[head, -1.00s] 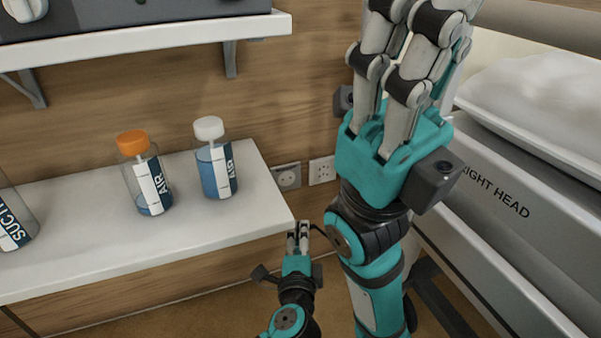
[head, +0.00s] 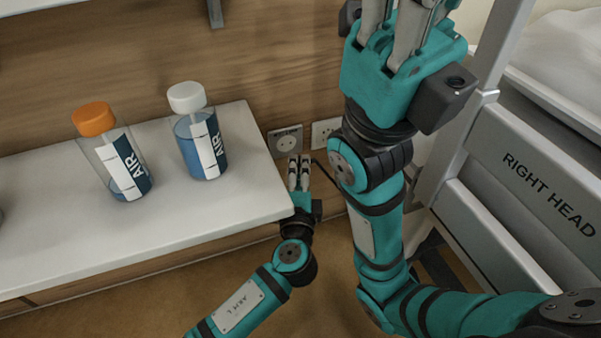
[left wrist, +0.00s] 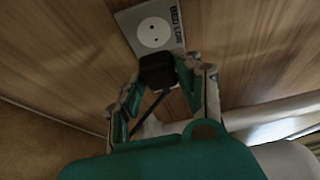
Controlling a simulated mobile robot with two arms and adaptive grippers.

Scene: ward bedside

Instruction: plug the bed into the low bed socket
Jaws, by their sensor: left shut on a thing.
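The bed socket (head: 287,140) is a grey plate with a round two-hole outlet, low on the wood wall. In the left wrist view the socket plate (left wrist: 153,32) is marked "BED LOW". My left gripper (head: 299,164) is just below and in front of it. In the left wrist view my left gripper (left wrist: 164,75) is shut on a black plug (left wrist: 157,69) with a dark cable (left wrist: 150,108). The plug appears just below the outlet face; I cannot tell whether they touch. My right gripper (head: 405,25) is raised close to the camera, its fingertips cut off by the top edge.
A second wall socket (head: 325,132) is right of the first. A white shelf (head: 75,225) with an orange-capped bottle (head: 118,160) and a white-capped bottle (head: 200,140) ends close left of my left gripper. The bed (head: 530,170), labelled "RIGHT HEAD", stands on the right.

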